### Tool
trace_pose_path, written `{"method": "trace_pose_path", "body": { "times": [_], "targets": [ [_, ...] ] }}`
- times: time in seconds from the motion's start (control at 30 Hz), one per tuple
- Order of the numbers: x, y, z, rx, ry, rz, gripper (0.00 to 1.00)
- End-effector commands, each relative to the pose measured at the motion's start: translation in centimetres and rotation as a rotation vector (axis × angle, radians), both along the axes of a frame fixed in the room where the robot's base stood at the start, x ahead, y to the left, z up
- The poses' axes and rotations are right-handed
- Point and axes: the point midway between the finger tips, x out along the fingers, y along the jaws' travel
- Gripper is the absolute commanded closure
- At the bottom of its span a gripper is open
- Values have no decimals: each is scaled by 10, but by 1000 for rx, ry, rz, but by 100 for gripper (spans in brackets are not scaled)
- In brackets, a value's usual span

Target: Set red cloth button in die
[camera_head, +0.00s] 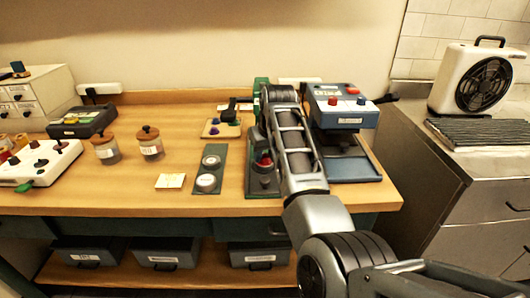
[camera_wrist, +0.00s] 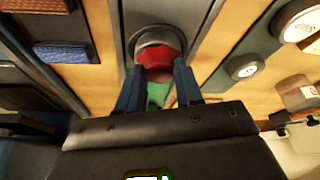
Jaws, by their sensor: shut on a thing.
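The red cloth button (camera_wrist: 160,66) sits between the tips of my gripper (camera_wrist: 159,72) in the wrist view, one dark blue finger on each side. It is right against the round grey die (camera_wrist: 153,36), overlapping its rim in the picture; I cannot tell whether it rests fully in it. In the head view the red button (camera_head: 263,161) shows just above the grey die (camera_head: 263,179) on the green press base (camera_head: 253,191), left of my arm. My arm hides much of the press and my fingers there.
A blue machine (camera_head: 343,108) with red knobs stands close right of my arm. The front left table edge is clear.

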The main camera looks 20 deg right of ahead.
Motion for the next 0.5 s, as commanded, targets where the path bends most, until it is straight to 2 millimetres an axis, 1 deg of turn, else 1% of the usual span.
{"method": "trace_pose_path", "body": {
  "times": [0.03,0.07,0.17,0.37,0.5],
  "targets": [
    [0,0,-1,0,0,0,94],
    [0,0,-1,0,0,0,64],
    [0,0,-1,0,0,0,54],
    [0,0,-1,0,0,0,54],
    [-1,0,5,0,0,0,54]
  ]
}}
